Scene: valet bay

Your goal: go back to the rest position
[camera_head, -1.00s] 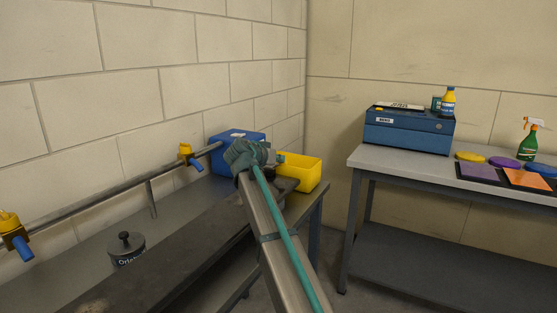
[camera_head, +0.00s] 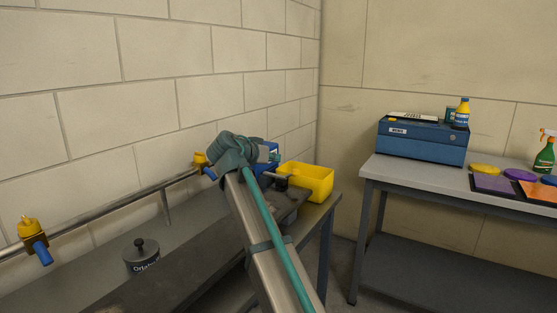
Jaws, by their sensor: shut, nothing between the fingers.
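My arm rises from the bottom centre of the head view as a steel link with a teal tube. It ends in a bulky teal joint in front of the wall, at the far end of the bench.
Below the arm is a grey bench (camera_head: 75,284) with a lidded dark pot (camera_head: 142,257). A rail (camera_head: 120,207) with yellow-and-blue fittings runs along the wall. A yellow bin (camera_head: 308,181) and a partly hidden blue box (camera_head: 273,152) stand beyond. A table (camera_head: 400,172) with a blue case (camera_head: 422,145) is right.

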